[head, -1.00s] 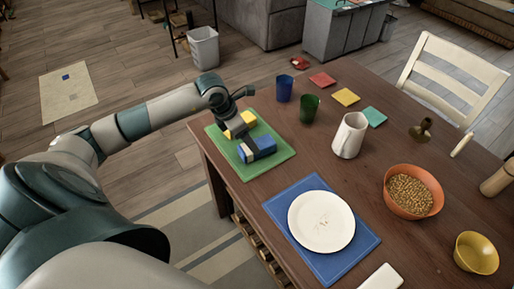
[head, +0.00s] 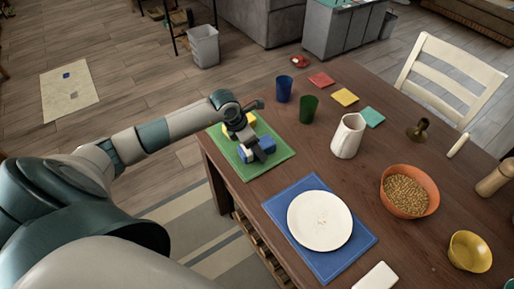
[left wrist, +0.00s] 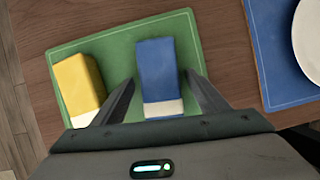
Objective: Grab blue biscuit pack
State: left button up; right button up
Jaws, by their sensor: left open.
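The blue biscuit pack (left wrist: 156,62), blue with a pale end band, lies on the green placemat (left wrist: 203,60). In the head view the blue pack (head: 268,145) is partly hidden by my left gripper (head: 259,151). In the left wrist view my left gripper (left wrist: 159,78) is open, with one finger on each side of the pack's near end. Small gaps show between pack and fingers, and nothing is gripped. A yellow pack (left wrist: 77,82) with a pale end lies to the left on the same placemat. My right gripper is in neither view.
A blue placemat (head: 350,251) with a white plate (head: 320,222) lies nearby. A blue cup (head: 284,88), a green cup (head: 308,109) and a white jug (head: 347,137) stand behind. An orange bowl (head: 408,207) is to the right. The placemat lies near the table's left edge.

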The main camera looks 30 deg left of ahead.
aim_at(261, 145)
pick_arm(q)
jog(key=c, duration=1.2)
jog(key=shift+c, duration=0.2)
jog(key=shift+r, duration=0.2)
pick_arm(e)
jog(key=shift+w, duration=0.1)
